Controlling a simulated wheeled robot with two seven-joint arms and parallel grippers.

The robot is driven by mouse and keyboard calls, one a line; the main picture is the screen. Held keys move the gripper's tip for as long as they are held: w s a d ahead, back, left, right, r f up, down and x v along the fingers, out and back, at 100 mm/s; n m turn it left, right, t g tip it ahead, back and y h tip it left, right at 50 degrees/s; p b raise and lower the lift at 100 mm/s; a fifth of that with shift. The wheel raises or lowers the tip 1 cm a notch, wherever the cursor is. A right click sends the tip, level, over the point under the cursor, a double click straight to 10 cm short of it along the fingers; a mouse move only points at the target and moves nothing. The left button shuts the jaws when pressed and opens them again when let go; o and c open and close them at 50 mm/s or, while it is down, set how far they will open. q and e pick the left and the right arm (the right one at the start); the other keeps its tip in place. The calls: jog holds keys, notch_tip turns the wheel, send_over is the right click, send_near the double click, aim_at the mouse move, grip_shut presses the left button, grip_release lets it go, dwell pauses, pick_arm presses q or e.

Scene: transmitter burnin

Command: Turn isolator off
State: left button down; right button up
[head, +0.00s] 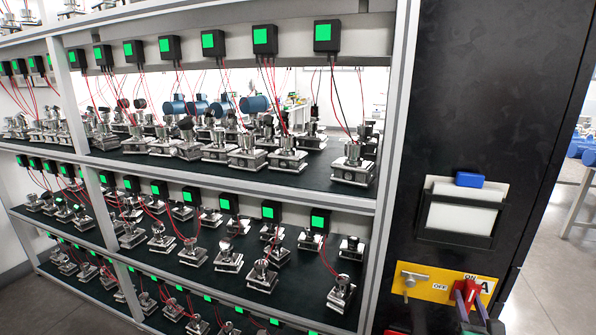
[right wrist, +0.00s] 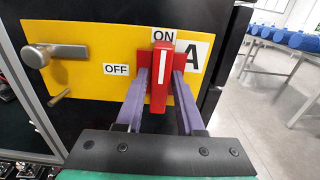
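The isolator is a red rotary handle with a white line, on a yellow plate. In the right wrist view the handle (right wrist: 161,78) stands upright, its top at the ON label (right wrist: 163,35). The OFF label (right wrist: 116,69) is to its left. In the head view the handle (head: 472,291) is at the lower right. My right gripper (right wrist: 162,88) has its two purple fingers on either side of the handle, with narrow gaps visible. It also shows in the head view (head: 468,297). Whether a fingertip touches the handle is unclear. My left gripper is out of view.
A metal lever (right wrist: 56,52) sticks out at the left of the yellow plate (right wrist: 95,85). Above the plate, the black cabinet (head: 480,100) carries a document holder (head: 455,238). Shelves (head: 240,184) of transmitters with green-lit boxes are on the left. Open floor (head: 560,250) is at right.

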grip_shut()
